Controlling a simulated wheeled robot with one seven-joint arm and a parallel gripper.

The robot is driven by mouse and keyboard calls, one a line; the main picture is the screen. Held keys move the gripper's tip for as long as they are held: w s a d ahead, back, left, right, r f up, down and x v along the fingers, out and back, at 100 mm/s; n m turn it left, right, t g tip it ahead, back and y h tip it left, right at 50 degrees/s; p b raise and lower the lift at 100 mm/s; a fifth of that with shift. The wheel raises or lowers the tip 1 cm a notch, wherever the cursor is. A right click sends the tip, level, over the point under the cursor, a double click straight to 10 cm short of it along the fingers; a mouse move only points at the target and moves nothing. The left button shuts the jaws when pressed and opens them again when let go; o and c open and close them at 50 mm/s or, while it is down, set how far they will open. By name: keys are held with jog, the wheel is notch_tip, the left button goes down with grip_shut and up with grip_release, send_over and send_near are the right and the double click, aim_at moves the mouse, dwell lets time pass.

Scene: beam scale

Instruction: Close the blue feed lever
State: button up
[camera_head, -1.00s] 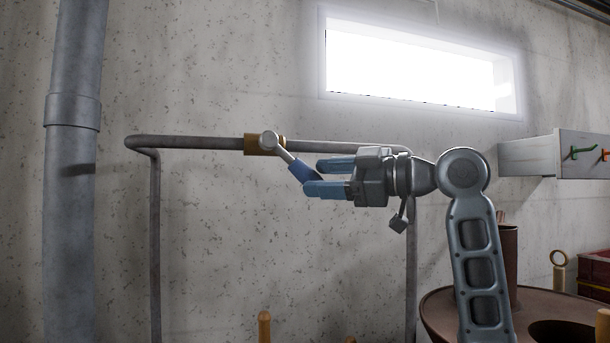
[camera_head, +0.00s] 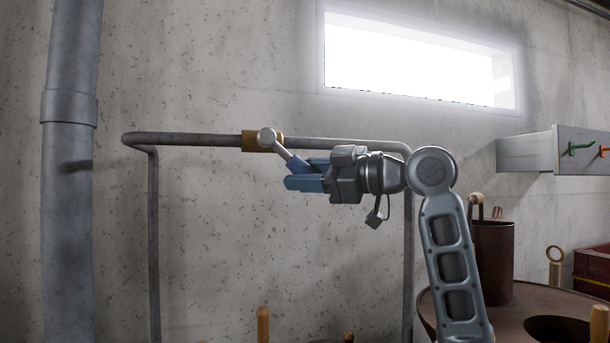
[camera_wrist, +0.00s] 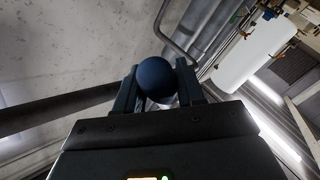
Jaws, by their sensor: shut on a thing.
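The feed lever (camera_head: 283,153) has a grey stem that slopes down to the right from a brass valve body (camera_head: 249,141) on the horizontal pipe. Its blue handle (camera_head: 298,166) runs in between my gripper's blue fingers, which partly hide it. My gripper (camera_head: 302,174) is shut on the handle, reaching in from the right. In the wrist view, the rounded dark blue end of the handle (camera_wrist: 157,80) sits between the two fingers (camera_wrist: 157,90).
The grey pipe (camera_head: 190,139) runs along the concrete wall, with bends down at both ends. A thick vertical pipe (camera_head: 70,170) stands at left. A brown round-topped stand with a cylinder (camera_head: 492,262) is at lower right. A shelf with hooks (camera_head: 525,152) is at right.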

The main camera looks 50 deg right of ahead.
grip_shut()
jog(key=shift+f, duration=0.1)
jog(key=shift+w+a+f+m+t+b, duration=0.2)
jog(key=shift+a+f+m+t+b, duration=0.25)
jog(key=shift+b, duration=0.55)
jog(key=shift+w+a+f+m+t+b, duration=0.15)
jog(key=shift+w+a+m+t+b, duration=0.1)
jog(key=shift+m+t+b, duration=0.35)
jog(key=o, duration=0.7)
grip_release()
jog(key=shift+b+v, duration=0.75)
jog(key=shift+v, duration=3.15)
